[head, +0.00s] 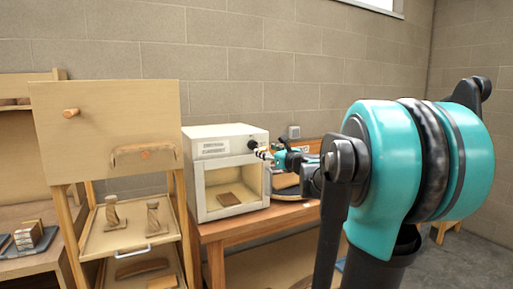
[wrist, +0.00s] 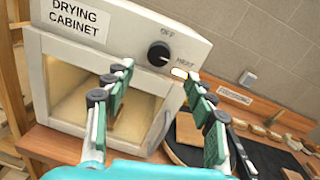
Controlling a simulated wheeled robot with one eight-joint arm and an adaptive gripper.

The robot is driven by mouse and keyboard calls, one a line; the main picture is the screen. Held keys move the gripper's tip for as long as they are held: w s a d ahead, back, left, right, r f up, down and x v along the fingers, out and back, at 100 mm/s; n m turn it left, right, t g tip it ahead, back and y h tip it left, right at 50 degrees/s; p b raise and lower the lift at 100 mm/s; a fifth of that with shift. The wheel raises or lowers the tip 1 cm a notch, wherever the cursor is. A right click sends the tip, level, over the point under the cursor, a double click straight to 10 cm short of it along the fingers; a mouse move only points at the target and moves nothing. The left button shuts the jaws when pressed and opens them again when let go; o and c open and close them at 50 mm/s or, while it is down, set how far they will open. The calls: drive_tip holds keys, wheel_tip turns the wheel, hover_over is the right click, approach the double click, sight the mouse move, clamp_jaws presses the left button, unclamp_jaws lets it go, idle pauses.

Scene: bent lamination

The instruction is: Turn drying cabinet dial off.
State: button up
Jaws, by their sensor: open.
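The drying cabinet (head: 214,150) is a white box with a glass door, standing on a wooden table in the head view. Its label and panel fill the upper left of the wrist view (wrist: 90,45). The black round dial (wrist: 159,53) sits on the panel between the words OFF, above, and HEAT, to its right. A small light mark on the dial seems to face HEAT. A pale yellow lamp (wrist: 180,73) glows below HEAT. My gripper (wrist: 158,78) is open and empty, its fingers spread below the dial, apart from it. In the head view my gripper (head: 266,153) is close to the dial.
The wooden table (head: 225,227) extends right of the cabinet, with a dark flat board (wrist: 190,143) and several small wooden pieces (wrist: 275,133). A wooden rack (head: 105,100) with shelves stands left of the cabinet. A block wall is behind.

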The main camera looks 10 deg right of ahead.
sight(254, 145)
drive_tip(key=x, duration=0.8)
drive_tip(key=shift+w+a, duration=0.1)
drive_tip(key=shift+w, duration=0.1)
drive_tip(key=shift+c, duration=0.4)
drive_tip(key=c, duration=1.1)
